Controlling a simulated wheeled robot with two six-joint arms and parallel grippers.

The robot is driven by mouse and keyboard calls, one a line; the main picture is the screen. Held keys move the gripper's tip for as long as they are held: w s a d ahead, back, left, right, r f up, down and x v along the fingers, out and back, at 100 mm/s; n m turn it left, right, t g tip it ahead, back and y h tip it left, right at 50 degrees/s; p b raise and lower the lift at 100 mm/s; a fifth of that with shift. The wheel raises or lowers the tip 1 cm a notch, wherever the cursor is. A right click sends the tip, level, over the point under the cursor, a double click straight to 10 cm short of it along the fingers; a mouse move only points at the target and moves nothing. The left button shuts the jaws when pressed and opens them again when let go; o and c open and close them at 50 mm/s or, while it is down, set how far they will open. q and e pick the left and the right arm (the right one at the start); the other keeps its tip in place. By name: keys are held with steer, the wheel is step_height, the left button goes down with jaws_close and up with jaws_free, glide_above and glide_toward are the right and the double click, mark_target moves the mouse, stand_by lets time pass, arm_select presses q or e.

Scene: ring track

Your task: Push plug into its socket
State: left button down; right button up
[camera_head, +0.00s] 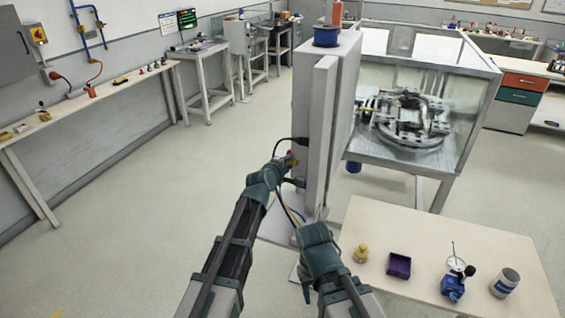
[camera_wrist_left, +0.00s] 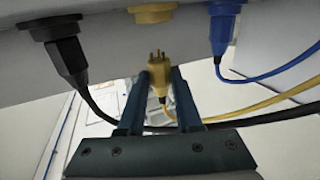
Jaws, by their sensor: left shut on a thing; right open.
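In the left wrist view, my left gripper (camera_wrist_left: 160,76) is shut on a yellow plug (camera_wrist_left: 158,66) with its prongs pointing up. A yellow socket (camera_wrist_left: 152,13) is above it on the grey panel; a gap shows between prongs and socket. The plug's yellow cord hangs down between the fingers. In the head view, my left gripper (camera_head: 286,161) is at the side of the tall grey cabinet (camera_head: 299,100), where the plug is too small to make out. My right gripper (camera_head: 307,289) is low, left of the pale table, and open; its fingers are hard to see.
A black plug (camera_wrist_left: 70,57) sits in its socket left of the yellow socket, and a blue plug (camera_wrist_left: 222,32) sits in its socket to the right. Cords cross behind the fingers. The pale table (camera_head: 420,232) holds small items. Floor at left is clear.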

arm_select(q)
steer(key=shift+s+d, duration=0.25)
steer(key=shift+d, duration=0.4)
steer(key=shift+s+d, duration=0.2)
steer(key=shift+d, duration=0.45)
steer(key=shift+s+d, duration=0.25)
steer(key=shift+d, duration=0.4)
stand_by(1.3)
steer(key=c, duration=0.5)
jaws_free()
steer(key=p+v, duration=0.4)
steer(key=v, duration=1)
steer(key=shift+p, duration=0.35)
steer(key=shift+w, duration=0.1)
